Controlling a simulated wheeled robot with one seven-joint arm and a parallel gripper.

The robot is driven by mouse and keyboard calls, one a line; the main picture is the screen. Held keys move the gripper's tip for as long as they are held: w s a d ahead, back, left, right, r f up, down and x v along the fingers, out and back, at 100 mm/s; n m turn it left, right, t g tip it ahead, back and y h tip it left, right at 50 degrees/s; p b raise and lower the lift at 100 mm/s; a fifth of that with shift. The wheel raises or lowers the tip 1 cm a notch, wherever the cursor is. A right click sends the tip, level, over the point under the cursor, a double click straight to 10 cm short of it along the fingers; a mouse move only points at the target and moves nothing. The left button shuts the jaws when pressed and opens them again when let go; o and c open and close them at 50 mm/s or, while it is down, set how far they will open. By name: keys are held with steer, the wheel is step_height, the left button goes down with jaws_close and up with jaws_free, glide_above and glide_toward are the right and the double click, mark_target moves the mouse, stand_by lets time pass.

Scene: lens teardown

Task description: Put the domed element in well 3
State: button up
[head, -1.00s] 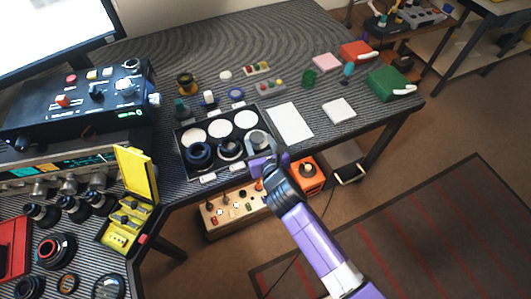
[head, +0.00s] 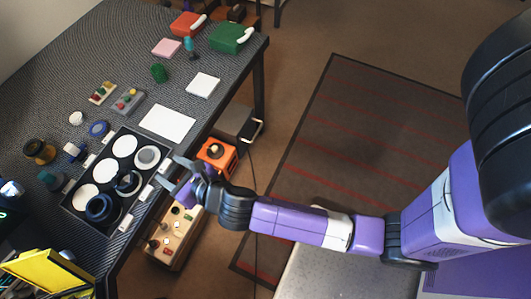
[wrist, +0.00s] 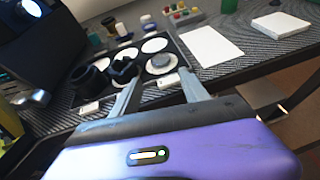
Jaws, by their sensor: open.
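A black tray (head: 76,209) on the desk has two rows of round wells. Dark pieces occupy the other two near-row wells: a smaller one (head: 128,182) and a thick ring (head: 102,208). The far-row wells show bare white floors. Well numbers are unreadable. My gripper (head: 172,176) is open and empty beside the tray's near edge, apart from the grey piece.
A white sheet (head: 167,123) and white block (head: 203,85) lie beyond the tray. Small bottles and a blue ring (head: 99,128) stand along its far side. An orange box (head: 217,153) and a wooden control box (head: 173,238) sit below the desk edge.

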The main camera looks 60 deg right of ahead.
steer(key=s+d+r+m+y, duration=0.1)
steer(key=s+r+m+y, duration=0.1)
steer(key=s+m, duration=1.45)
steer(key=s+d+r+m+t, duration=0.1)
steer(key=s+r+m, duration=1.1)
steer(key=m, duration=0.5)
steer(key=s, duration=0.2)
steer(key=shift+s+d+r+m, duration=0.35)
steer(key=shift+s+r, duration=0.05)
